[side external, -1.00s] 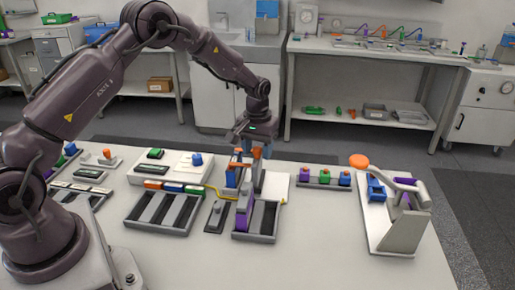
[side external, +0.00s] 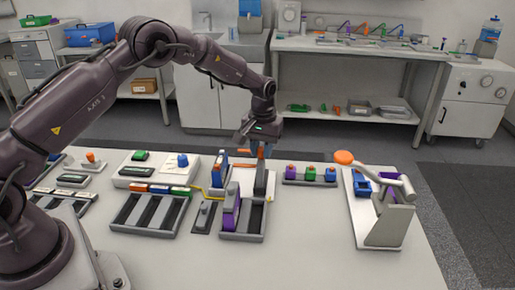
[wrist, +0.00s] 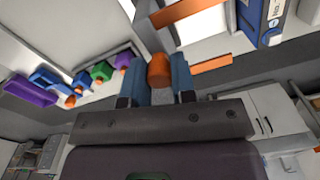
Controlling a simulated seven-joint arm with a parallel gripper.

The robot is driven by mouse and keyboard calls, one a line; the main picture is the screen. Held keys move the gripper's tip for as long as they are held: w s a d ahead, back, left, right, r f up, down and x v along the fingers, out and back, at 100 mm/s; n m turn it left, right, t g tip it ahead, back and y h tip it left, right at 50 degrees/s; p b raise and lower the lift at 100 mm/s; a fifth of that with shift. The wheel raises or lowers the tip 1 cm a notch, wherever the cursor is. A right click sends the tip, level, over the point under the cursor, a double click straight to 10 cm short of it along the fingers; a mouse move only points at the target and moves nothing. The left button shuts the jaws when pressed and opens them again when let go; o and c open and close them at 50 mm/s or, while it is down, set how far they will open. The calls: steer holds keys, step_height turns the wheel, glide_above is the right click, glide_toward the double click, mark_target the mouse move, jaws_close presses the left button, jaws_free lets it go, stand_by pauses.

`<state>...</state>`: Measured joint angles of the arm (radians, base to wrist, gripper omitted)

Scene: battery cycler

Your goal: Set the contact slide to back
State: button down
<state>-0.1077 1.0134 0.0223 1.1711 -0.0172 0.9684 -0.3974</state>
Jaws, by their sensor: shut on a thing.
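The battery fixture (side external: 241,237) stands mid-table, with a blue upright cell (side external: 217,167) and a purple block (side external: 231,207) in it. Two orange bars (wrist: 188,12) show near the blue labelled cell (wrist: 262,18) in the wrist view. The contact slide appears to carry an orange round knob (wrist: 159,70). My gripper (wrist: 158,82) is shut on that knob, one blue finger on each side. In the side view my gripper (side external: 258,148) is at the far end of the fixture, above a dark upright part (side external: 261,180). The slide's track is mostly hidden.
A rack with purple, green and blue orange-topped pieces (side external: 310,175) stands just right of the fixture. A lever press (side external: 390,220) stands further right. A slotted tray (side external: 150,216) and a small grey switch (side external: 205,216) are to the left. The front table is clear.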

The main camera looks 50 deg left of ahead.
steer(key=shift+w+d+r, duration=0.1)
steer(key=shift+w+d, duration=0.15)
steer(key=shift+w, duration=0.05)
steer(key=c, duration=1.1)
jaws_free()
steer(key=shift+o, duration=0.8)
steer(key=shift+s, duration=0.1)
step_height(320, 180, up, 13)
